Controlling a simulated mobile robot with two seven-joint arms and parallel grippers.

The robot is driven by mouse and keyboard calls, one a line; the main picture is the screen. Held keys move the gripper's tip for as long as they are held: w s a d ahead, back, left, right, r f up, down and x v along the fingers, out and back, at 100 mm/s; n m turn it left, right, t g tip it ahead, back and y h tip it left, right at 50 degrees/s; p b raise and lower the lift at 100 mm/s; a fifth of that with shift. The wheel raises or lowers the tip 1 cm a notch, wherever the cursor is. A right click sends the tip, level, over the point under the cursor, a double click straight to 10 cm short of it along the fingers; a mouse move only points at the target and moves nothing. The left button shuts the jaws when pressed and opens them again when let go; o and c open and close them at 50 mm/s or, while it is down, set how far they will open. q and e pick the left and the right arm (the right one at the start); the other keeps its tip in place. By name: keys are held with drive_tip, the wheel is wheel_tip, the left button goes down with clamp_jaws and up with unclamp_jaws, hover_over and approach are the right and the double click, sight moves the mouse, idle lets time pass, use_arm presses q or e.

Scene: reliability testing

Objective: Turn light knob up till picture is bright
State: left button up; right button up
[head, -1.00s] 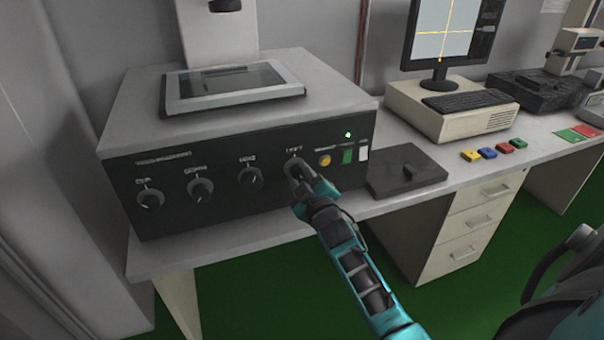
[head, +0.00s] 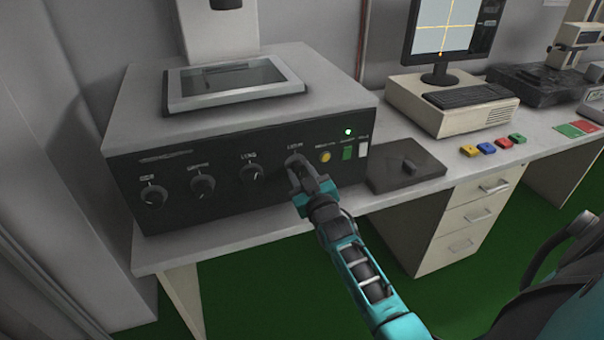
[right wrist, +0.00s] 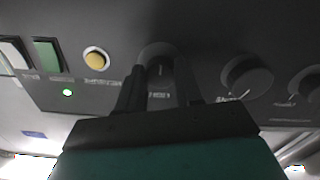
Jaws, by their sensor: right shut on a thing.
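The light knob (head: 293,160) is the rightmost of several black knobs on the dark front panel of the grey machine. My right gripper (head: 301,176) is at this knob, its fingers shut on the knob's sides. In the right wrist view the two dark fingers (right wrist: 158,84) flank the light knob (right wrist: 159,54), and a pale mark shows on its face. The gripper covers part of the knob in the head view. The monitor screen (head: 432,38) shows a pale grey picture with a yellow cross. My left gripper is not in view.
Right of the light knob are a yellow button (head: 325,156), a green switch (head: 347,153) and a white switch (head: 363,149). A dark box with a small lever (head: 408,167) stands beside the machine. Colored blocks (head: 487,149) lie farther right.

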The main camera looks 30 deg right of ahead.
drive_tip(key=o, duration=1)
drive_tip(key=shift+o, duration=0.2)
